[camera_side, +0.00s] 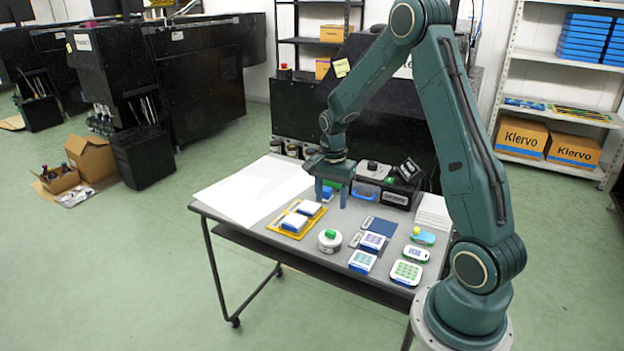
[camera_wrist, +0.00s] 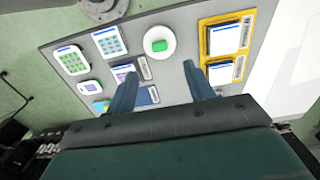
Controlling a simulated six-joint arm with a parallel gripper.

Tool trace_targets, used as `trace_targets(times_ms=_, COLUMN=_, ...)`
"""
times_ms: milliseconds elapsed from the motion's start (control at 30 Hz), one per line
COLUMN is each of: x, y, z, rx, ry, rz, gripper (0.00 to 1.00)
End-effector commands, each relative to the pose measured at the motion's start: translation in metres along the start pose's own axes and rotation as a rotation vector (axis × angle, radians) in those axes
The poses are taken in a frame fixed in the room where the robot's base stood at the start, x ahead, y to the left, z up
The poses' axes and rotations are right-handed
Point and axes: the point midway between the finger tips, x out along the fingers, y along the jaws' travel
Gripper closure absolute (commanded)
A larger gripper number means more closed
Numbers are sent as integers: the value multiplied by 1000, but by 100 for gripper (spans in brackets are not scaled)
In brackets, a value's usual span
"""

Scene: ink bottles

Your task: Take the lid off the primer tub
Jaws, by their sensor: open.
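A round pale tub (camera_side: 330,241) stands near the front edge of the table, with a green block-like grip (camera_side: 330,233) on top of its lid. It looks like the primer tub, but no label can be read. In the wrist view the round white lid (camera_wrist: 158,48) and its green grip (camera_wrist: 159,45) lie beyond the fingertips, roughly centred between them. My gripper (camera_side: 331,195) is open and empty, pointing down above the table behind the tub. Its two blue-green fingers (camera_wrist: 159,72) also show in the wrist view, apart from the tub.
A yellow tray (camera_side: 277,226) with white-and-blue boxes stands left of the tub. Several small boxes, including one with purple marks (camera_side: 373,242), and a green-dotted case (camera_side: 406,272) stand to the right. White sheets (camera_side: 235,195) cover the table's left. A black organiser (camera_side: 397,196) stands behind.

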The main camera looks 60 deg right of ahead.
Motion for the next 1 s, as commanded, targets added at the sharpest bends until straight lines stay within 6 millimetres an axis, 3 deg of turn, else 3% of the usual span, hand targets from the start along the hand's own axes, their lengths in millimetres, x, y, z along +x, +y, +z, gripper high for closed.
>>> trace_targets(times_ms=300, x=44, y=0, z=0, rx=-1, ry=-1, rz=2, gripper=47)
trace_targets(times_ms=767, x=57, y=0, z=0, rx=-1, ry=-1, rz=1, gripper=47)
trace_targets(times_ms=1000, x=79, y=2, z=-1, rx=0, ry=-1, rz=2, gripper=47)
